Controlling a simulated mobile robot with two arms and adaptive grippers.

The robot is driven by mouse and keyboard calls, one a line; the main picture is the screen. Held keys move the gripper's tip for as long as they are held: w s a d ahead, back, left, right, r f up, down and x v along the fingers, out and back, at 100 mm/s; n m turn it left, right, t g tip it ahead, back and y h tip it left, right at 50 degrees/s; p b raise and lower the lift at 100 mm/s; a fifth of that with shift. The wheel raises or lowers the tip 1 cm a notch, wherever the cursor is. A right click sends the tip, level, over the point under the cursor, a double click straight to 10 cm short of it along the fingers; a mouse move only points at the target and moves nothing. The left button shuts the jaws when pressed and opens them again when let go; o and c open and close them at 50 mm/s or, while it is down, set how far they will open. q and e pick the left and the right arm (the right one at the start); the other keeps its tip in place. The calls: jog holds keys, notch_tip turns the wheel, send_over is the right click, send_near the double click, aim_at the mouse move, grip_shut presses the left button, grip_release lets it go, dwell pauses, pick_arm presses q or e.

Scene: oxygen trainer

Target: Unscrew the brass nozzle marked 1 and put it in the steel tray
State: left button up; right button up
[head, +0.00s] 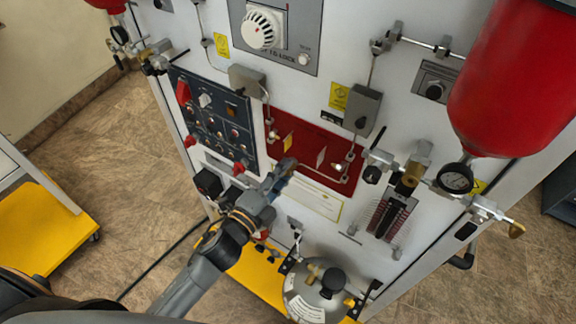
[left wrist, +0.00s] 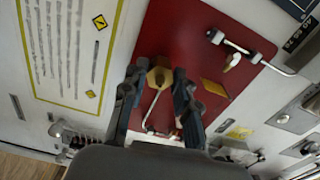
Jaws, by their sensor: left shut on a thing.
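My left gripper (head: 284,168) is at the lower left part of the red panel (head: 305,135) on the white trainer front. In the left wrist view its fingers (left wrist: 160,88) are shut on a brass hexagonal nozzle (left wrist: 159,77), one finger on each side. I cannot tell whether the nozzle is still seated in its fitting, and no number is legible on it. A second brass fitting (left wrist: 232,61) sits on the same red panel, right of the fingers. The steel tray is not seen in either view. My right gripper is not in view.
A dark switch panel (head: 214,125) is left of the red panel. Thin pipes, valves and gauges (head: 455,178) stick out to the right. A steel cylinder (head: 318,291) stands below. A yellow-decked cart (head: 45,232) is at far left, with open floor between.

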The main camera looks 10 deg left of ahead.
pick_arm(q)
jog(key=shift+n, duration=0.7)
